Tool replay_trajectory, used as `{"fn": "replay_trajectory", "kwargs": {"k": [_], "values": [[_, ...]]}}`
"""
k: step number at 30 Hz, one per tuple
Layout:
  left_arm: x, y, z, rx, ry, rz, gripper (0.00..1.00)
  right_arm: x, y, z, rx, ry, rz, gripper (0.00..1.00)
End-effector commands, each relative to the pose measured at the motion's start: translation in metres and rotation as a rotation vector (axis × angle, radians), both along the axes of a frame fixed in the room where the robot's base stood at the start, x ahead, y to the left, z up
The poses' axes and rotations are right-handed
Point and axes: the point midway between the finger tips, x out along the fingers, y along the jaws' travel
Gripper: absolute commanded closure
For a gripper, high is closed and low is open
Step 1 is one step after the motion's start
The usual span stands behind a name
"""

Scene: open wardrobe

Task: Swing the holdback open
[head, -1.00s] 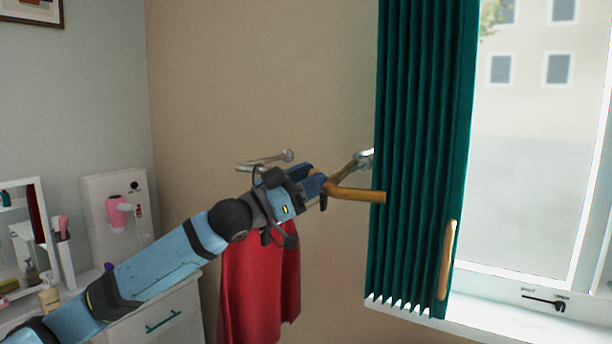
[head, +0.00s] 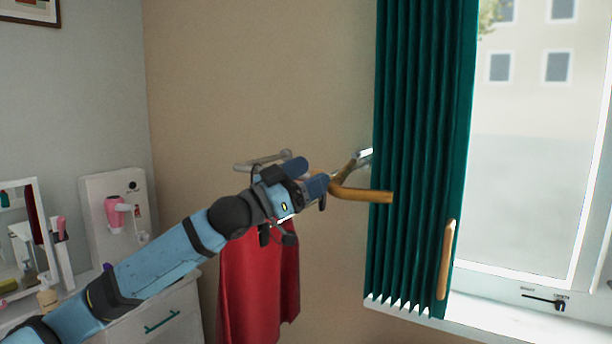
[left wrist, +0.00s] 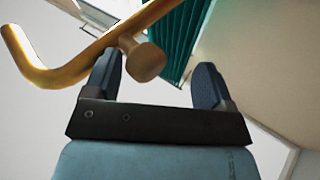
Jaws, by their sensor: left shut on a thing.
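The holdback (head: 362,195) is a brown, wood-like hook on a metal wall mount (head: 363,154), left of the green curtain (head: 420,150). Its long arm points right and its tip overlaps the curtain's left part in the head view. My left gripper (head: 322,190) is shut on the holdback at its left end. In the left wrist view the holdback (left wrist: 70,68) crosses above the left finger, and its rounded knob shows between the two fingers of my gripper (left wrist: 155,85). The exact contact is hard to see. My right gripper is not in view.
A red cloth (head: 260,285) hangs below my left wrist, and a metal rail (head: 262,160) is on the wall behind it. A window (head: 530,150) with a white sill (head: 490,318) is at right. A white drawer unit (head: 165,315) stands at lower left.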

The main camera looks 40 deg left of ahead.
Motion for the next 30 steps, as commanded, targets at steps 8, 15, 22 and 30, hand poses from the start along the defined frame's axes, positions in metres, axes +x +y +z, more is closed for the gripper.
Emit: {"fn": "replay_trajectory", "kwargs": {"k": [8, 15, 22, 30], "values": [[-0.009, 0.009, -0.008, 0.002, 0.004, 0.011, 0.37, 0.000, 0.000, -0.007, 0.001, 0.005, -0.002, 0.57], [-0.034, 0.019, -0.020, 0.001, 0.005, 0.006, 0.37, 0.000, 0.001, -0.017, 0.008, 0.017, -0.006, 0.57], [-0.055, 0.028, -0.028, 0.001, 0.002, 0.004, 0.37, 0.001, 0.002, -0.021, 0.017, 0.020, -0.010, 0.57], [-0.076, 0.037, -0.036, 0.002, 0.001, 0.001, 0.37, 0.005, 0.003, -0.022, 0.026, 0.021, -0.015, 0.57]]}}
